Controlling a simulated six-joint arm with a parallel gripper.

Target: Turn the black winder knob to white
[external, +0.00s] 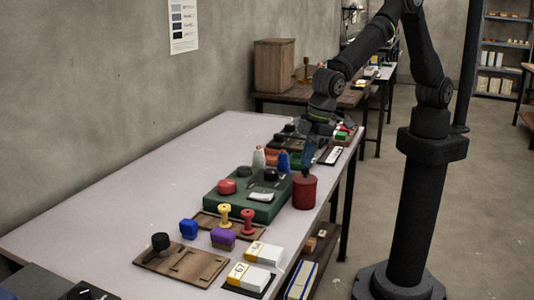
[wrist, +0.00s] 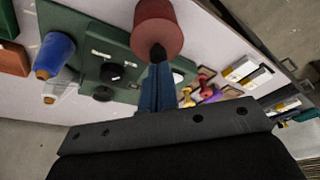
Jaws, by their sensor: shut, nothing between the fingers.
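The green winder box (external: 232,205) stands on the table, with a red knob (external: 227,187) and a black knob (external: 271,174) on top. In the wrist view, the black knob (wrist: 110,71) sits on the green top with small white marks near it. A second dark round part (wrist: 103,93) is beside it. I cannot tell which way the knob points. My gripper (external: 307,170) is shut and empty, pointing down just above or behind the red cylinder (external: 304,191), right of the box. In the wrist view, its blue fingers (wrist: 157,88) hide part of the box.
White, orange and blue cones (external: 283,162) stand behind the box. Yellow and red spools (external: 248,219), blue and purple blocks and white boxes (external: 264,253) are in front. A wooden board with a black knobbed lever (external: 160,242) lies near the front.

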